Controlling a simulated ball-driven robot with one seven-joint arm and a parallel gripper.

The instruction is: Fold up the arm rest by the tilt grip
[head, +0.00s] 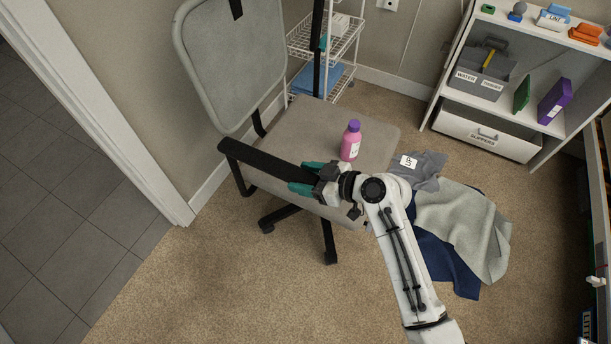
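The office chair has a grey seat (330,125) and a tall grey backrest (235,60). Its near arm rest (265,162) is a long black bar, lying down along the near side of the seat. The far arm rest (317,60) stands upright, with a small teal part near it. My gripper (303,177) is at the front end of the near arm rest, with teal parts on both sides of the bar. The tilt grip cannot be made out there, as my gripper covers that end. Whether the fingers press on the bar is unclear.
A pink bottle with a purple cap (351,140) stands on the seat. A grey cloth (465,220) and a navy cloth (445,262) lie on the carpet at right. A white shelf (490,125) and a wire rack (345,45) stand behind. Carpet at front left is clear.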

